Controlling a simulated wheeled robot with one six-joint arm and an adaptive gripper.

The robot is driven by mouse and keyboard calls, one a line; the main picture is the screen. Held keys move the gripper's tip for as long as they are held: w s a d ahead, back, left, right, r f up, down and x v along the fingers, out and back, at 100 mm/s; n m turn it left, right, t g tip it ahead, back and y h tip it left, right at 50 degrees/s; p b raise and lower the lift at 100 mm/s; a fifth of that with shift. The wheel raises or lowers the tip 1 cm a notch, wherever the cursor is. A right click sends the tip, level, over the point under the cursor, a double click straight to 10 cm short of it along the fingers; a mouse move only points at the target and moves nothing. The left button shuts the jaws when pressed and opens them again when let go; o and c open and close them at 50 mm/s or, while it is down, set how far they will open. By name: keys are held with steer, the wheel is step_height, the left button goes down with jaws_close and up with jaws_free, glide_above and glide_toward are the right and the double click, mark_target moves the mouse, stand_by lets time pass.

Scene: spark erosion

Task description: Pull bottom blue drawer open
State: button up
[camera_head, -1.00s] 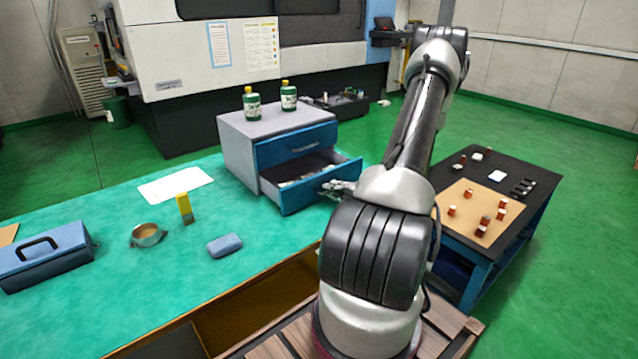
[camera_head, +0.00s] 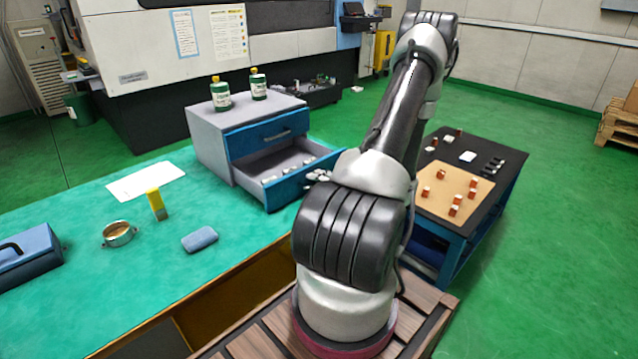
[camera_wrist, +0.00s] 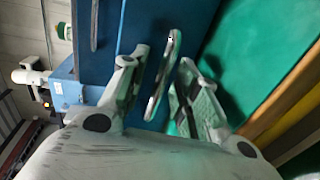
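The bottom blue drawer (camera_head: 290,190) stands partly out of the grey cabinet (camera_head: 208,150), with small pale items inside. The upper blue drawer (camera_head: 250,141) is closed. My gripper (camera_head: 318,176) is at the right part of the bottom drawer's front, partly hidden by my arm in the head view. In the wrist view my gripper (camera_wrist: 165,78) has its two fingers apart, one on each side of the curved metal handle (camera_wrist: 168,58). Gaps show beside the handle; any contact deeper between the fingers is unclear. The blue front (camera_wrist: 165,18) lies beyond.
Two green bottles (camera_head: 220,97) stand on the cabinet. A yellow block (camera_head: 157,203), a metal cup (camera_head: 118,234), a blue-grey pad (camera_head: 200,239) and a blue toolbox (camera_head: 30,255) are on the green bench (camera_head: 95,290). A dark side table (camera_head: 478,143) stands at right.

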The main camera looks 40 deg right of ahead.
steer(key=v, duration=1.2)
stand_by(0.5)
